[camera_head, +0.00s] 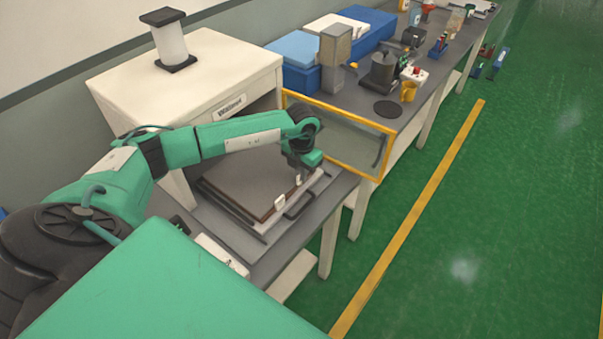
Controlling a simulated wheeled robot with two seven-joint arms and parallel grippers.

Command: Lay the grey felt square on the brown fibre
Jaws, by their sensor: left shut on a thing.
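A flat stack lies on the grey tray (238,231) in front of the white oven-like cabinet. Its broad top face is a dull grey-brown sheet, which I take for the grey felt square (245,182). A darker brown edge, likely the brown fibre (270,213), shows along its near right side. My left gripper (298,178) reaches over the stack from the left and is shut at its right edge, apparently on the felt. The fingertips are small and partly hidden. My right gripper is out of view.
The tray has a dark handle (299,205) at its right. An orange-framed glass door (345,140) stands open just behind my gripper. The white cabinet (190,85) rises behind the stack. A long bench with a yellow mug (408,92) extends beyond. Green floor is clear at right.

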